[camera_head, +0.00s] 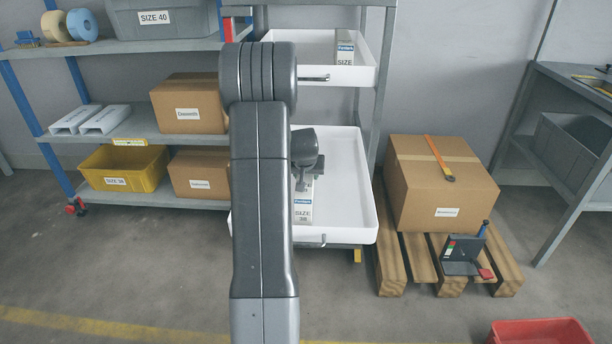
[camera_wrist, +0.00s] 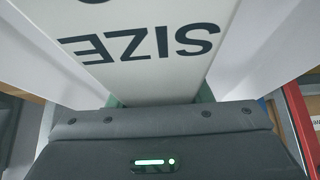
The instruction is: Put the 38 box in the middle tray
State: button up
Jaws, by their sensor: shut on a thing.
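The 38 box (camera_head: 303,212) is a narrow white box with a blue brand strip and "SIZE 38" on its front. My gripper (camera_head: 304,182) is shut on it from above. The box is upright inside the outline of the lower pulled-out white tray (camera_head: 345,212), near its front. I cannot tell whether it touches the tray floor. In the wrist view the box's white face (camera_wrist: 150,45) with "SIZE" fills the space between the fingers. A higher white tray (camera_head: 312,76) on the same rack is also pulled out and holds a similar box (camera_head: 344,50).
My arm hides the left part of both trays. A shelf with a yellow SIZE 38 bin (camera_head: 122,168) and cardboard boxes (camera_head: 188,104) stands left. A large carton (camera_head: 440,190) on a pallet (camera_head: 420,262) stands close right. A red bin (camera_head: 540,332) is front right. Floor in front is mostly clear.

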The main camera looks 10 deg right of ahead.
jog(key=shift+f, duration=0.2)
jog(key=o, duration=1.1)
jog(key=shift+c, duration=0.2)
jog(key=shift+r, duration=0.1)
jog(key=shift+r, duration=0.2)
jog(key=p+v, duration=0.3)
jog(key=v, duration=0.8)
jog(key=shift+s+a+r, duration=0.1)
jog(key=shift+s+r, duration=0.1)
jog(key=shift+r, duration=0.15)
